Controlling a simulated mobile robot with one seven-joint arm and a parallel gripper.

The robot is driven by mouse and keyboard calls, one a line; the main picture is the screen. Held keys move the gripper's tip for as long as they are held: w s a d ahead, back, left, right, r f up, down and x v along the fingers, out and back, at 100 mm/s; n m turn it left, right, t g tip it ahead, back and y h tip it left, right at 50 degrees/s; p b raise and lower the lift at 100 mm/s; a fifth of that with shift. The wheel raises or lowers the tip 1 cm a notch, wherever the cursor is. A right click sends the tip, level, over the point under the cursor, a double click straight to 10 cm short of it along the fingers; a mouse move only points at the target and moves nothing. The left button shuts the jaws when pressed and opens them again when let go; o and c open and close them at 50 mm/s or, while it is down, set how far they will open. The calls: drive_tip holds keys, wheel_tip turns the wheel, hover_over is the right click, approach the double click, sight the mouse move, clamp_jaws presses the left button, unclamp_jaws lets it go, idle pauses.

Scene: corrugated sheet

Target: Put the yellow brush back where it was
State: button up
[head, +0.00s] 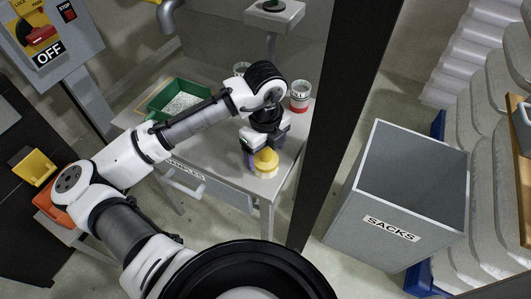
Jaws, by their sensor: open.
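My gripper (264,146) is over the front right part of the grey table (220,158), pointing down, and its jaws are open. A yellow round-topped thing with a pale lower part (265,164) stands on the table right at the fingertips. I cannot tell whether it is the yellow brush or a tub, nor whether it sits between the fingers. A small purple thing shows at its left, partly hidden by my gripper. A yellow angular thing (35,167) lies at the far left; its shape does not clearly read as a brush.
A dark post (325,120) stands right of the table. A grey SACKS bin (352,213) and stacked sacks (485,160) are further right. An orange thing (50,210) is at left.

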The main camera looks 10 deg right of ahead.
wheel_tip(320, 180, up, 10)
drive_tip(key=shift+r, duration=0.25)
